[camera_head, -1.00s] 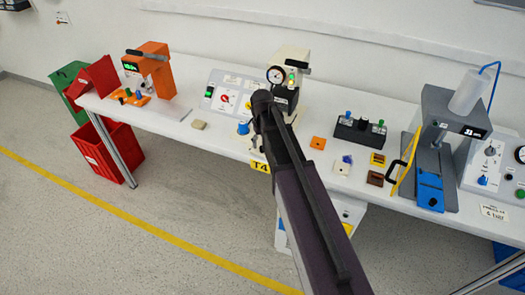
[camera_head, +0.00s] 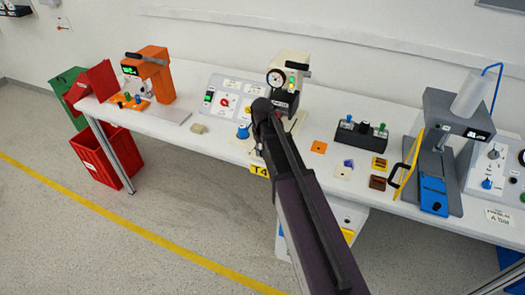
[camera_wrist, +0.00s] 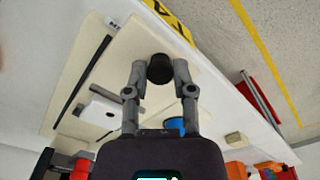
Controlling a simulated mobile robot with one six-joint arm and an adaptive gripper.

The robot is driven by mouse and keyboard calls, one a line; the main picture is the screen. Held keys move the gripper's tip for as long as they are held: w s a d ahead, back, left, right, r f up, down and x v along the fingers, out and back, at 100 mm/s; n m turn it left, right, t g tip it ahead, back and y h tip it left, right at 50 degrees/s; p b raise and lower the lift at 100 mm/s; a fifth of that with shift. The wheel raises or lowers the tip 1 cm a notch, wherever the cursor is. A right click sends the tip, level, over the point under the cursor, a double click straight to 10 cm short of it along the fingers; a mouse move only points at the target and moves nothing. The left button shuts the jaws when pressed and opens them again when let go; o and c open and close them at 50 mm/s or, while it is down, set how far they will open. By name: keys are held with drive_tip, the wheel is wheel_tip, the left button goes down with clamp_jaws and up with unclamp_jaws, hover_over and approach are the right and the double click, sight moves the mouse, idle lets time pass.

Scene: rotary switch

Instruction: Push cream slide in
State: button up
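The cream press (camera_head: 292,66) with a round gauge stands at the back of the T4 place on the white table. Its cream base or slide plate shows beside my arm in the head view and as a broad cream plate (camera_wrist: 98,55) in the wrist view. A black round knob (camera_wrist: 160,69) appears at the plate's end near the T4 label. My gripper (camera_wrist: 159,73) has its two fingertips on either side of this knob, apparently touching it.
A blue knob (camera_head: 243,131) stands close beside my gripper, left of it in the head view. A tan block (camera_head: 198,128) lies further left. An orange press (camera_head: 150,75) stands at the left, and small coloured plates (camera_head: 319,147) lie to the right.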

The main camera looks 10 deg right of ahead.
clamp_jaws()
drive_tip(key=w+d, duration=0.1)
drive_tip(key=w, duration=0.1)
drive_tip(key=w+d, duration=0.4)
drive_tip(key=shift+w, duration=0.35)
drive_tip(key=shift+a, duration=0.1)
drive_tip(key=o, duration=0.9)
unclamp_jaws()
drive_tip(key=shift+c, duration=0.2)
drive_tip(key=shift+s, duration=0.2)
